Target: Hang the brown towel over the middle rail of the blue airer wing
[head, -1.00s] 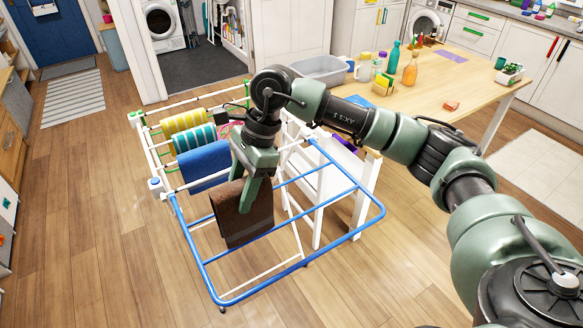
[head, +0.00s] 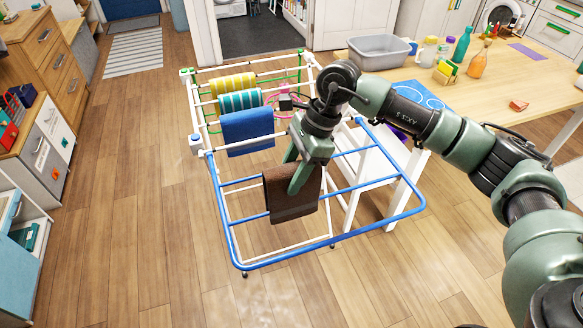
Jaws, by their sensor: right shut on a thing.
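The blue airer wing (head: 232,245) sticks out toward me from the airer, with blue and white rails across it. The brown towel (head: 292,205) hangs down within the wing's outline, in front of its rails. My right gripper (head: 297,182) is shut on the towel's upper part from above. The gripper hides part of the towel and of the rails. I cannot tell whether the towel rests over a rail or only hangs from the gripper. My left gripper is not in view.
A blue towel (head: 247,133), a teal striped towel (head: 240,101) and a yellow striped towel (head: 233,83) hang farther back on the airer. A white stool-like frame (head: 378,165) stands right of the wing. A table (head: 500,80) is at the right. The floor at left is clear.

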